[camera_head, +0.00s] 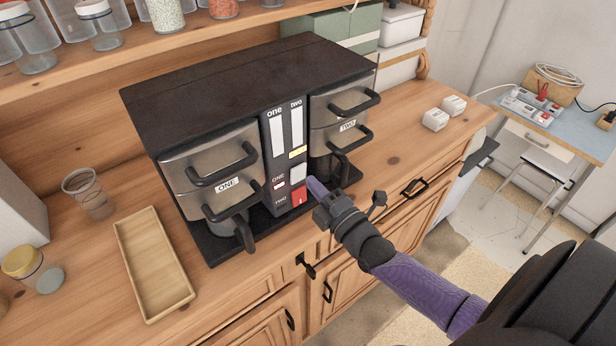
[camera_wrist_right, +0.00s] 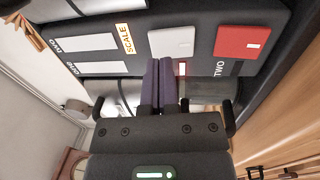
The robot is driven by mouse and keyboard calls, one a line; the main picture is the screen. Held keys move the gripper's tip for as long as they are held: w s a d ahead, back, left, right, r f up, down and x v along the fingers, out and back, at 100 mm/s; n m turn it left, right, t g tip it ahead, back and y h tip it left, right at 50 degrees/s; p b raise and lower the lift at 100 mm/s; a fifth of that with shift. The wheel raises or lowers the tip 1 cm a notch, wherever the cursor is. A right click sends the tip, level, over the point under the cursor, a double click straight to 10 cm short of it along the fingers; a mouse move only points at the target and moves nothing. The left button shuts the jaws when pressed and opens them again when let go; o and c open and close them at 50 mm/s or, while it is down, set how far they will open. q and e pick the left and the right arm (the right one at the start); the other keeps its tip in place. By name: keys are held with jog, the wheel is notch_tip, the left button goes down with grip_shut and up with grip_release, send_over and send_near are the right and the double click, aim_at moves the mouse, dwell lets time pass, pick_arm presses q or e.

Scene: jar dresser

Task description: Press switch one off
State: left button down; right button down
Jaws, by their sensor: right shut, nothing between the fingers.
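The dark machine (camera_head: 230,85) stands on the wooden counter. Its front panel has a white switch (camera_head: 298,173) by the label ONE and a red switch (camera_head: 299,195) below it by the label TWO. My right gripper (camera_head: 314,187) is shut and empty, its purple fingertips just right of the two switches. In the right wrist view, my shut fingers (camera_wrist_right: 159,68) point at the panel, with their tips by the near edge of the white switch (camera_wrist_right: 172,42); I cannot tell whether they touch. The red switch (camera_wrist_right: 242,42) is farther right there. My left gripper is out of view.
Drawers with black handles labelled ONE (camera_head: 228,184) and TWO (camera_head: 348,126) flank the panel, with handles sticking out near my gripper. A wooden tray (camera_head: 153,262), a glass (camera_head: 88,193) and a lidded jar (camera_head: 33,268) stand left. The counter to the right is mostly clear.

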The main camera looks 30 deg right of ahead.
aim_at(297, 162)
jog(key=shift+w+a+r, duration=0.1)
jog(key=shift+w+r, duration=0.05)
jog(key=shift+w, duration=1.05)
jog(key=r+p, duration=0.1)
jog(key=p, duration=0.1)
jog(key=g+p, duration=0.1)
jog(key=p, duration=0.1)
jog(key=shift+w+r, duration=0.25)
jog(key=shift+r, duration=0.1)
jog(key=shift+f+b, duration=0.55)
jog(key=shift+b, duration=0.05)
jog(key=shift+s, duration=0.1)
